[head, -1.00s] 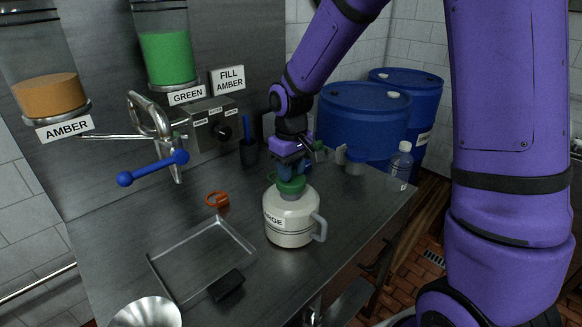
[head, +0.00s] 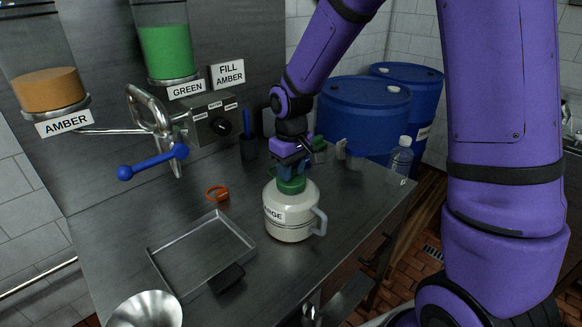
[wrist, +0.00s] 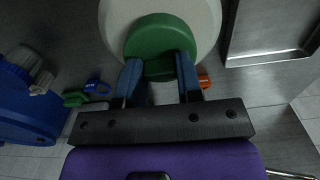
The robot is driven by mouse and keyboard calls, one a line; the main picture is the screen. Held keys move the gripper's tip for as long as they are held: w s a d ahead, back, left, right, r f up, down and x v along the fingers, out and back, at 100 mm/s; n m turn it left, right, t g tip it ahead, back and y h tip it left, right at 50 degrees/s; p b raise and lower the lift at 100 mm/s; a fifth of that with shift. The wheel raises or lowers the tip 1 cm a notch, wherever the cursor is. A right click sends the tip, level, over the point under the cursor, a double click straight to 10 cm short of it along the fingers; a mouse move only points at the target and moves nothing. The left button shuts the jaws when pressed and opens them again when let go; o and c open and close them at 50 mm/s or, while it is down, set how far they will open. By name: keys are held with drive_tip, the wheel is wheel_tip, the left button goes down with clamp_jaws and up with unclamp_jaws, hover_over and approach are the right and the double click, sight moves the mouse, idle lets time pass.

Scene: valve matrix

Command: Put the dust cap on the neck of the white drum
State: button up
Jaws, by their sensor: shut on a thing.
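The white drum (head: 289,222) stands upright on the steel bench, its handle to the right and a partly visible label on its front. The green dust cap (head: 291,186) is over the drum's neck, and the neck itself is hidden. My gripper (head: 288,173) points down from above, its blue fingers shut on the cap's upper part. In the wrist view the round cap (wrist: 158,36) lies against the drum's white top (wrist: 113,18), with a green part of the cap between my fingertips (wrist: 159,70). I cannot tell whether the cap is fully seated.
An orange ring-like item (head: 217,193), a shallow tray (head: 247,237), a black block (head: 227,278) and a funnel (head: 146,310) lie to the left. A blue-handled valve (head: 152,163) juts out at left. A clear bottle (head: 401,158) and blue barrels (head: 362,115) stand behind right.

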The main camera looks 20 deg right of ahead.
drive_tip(key=shift+f, duration=0.15)
drive_tip(key=o, duration=1)
wheel_tip(320, 180, up, 11)
drive_tip(key=shift+f, duration=0.1)
